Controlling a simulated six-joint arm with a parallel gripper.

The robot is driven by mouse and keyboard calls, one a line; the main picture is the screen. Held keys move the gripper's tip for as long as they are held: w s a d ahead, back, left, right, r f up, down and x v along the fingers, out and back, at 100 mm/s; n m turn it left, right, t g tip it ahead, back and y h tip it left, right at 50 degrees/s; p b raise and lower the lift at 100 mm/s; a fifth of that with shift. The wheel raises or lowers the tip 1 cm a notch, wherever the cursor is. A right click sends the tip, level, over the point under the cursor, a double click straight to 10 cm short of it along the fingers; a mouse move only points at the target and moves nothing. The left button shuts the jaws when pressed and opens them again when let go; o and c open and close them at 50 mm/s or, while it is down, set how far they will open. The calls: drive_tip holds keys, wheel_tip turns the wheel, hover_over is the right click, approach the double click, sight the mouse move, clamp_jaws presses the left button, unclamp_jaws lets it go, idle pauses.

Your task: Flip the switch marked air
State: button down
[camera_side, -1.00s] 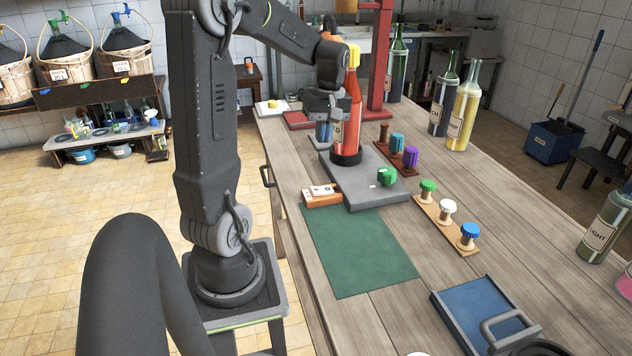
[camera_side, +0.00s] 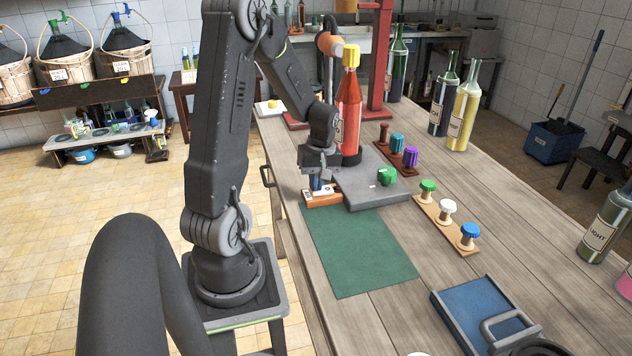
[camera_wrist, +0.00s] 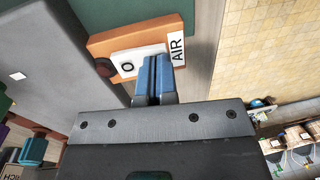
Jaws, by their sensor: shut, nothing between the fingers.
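The air switch (camera_side: 323,201) is a small orange block with a white top, beside the front left corner of the grey plate. In the wrist view the orange block (camera_wrist: 105,42) carries a white plate marked "O" (camera_wrist: 126,69), a label "AIR" (camera_wrist: 178,50) and a dark round part (camera_wrist: 105,67). My gripper (camera_side: 317,187) is shut and empty, pointing down right over the block. In the wrist view its blue fingers (camera_wrist: 158,62) overlap the white plate beside the label. They hide part of the switch, and I cannot tell whether they touch it.
A red bottle (camera_side: 347,110) with a yellow top stands on the grey plate (camera_side: 375,198), close to my wrist. A green knob (camera_side: 387,176) is on that plate. A green mat (camera_side: 357,250) lies clear in front. Several coloured stoppers stand on wooden strips (camera_side: 440,226) to the right.

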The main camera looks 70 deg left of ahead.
drive_tip(key=shift+s+f, duration=0.1)
drive_tip(key=shift+f, duration=0.15)
idle(0.4)
drive_tip(key=shift+w+r, duration=0.35)
drive_tip(key=shift+w, duration=0.4)
wheel_tip(320, 180, up, 14)
drive_tip(key=s, duration=0.1)
drive_tip(key=shift+s, duration=0.35)
drive_tip(key=shift+d, duration=0.1)
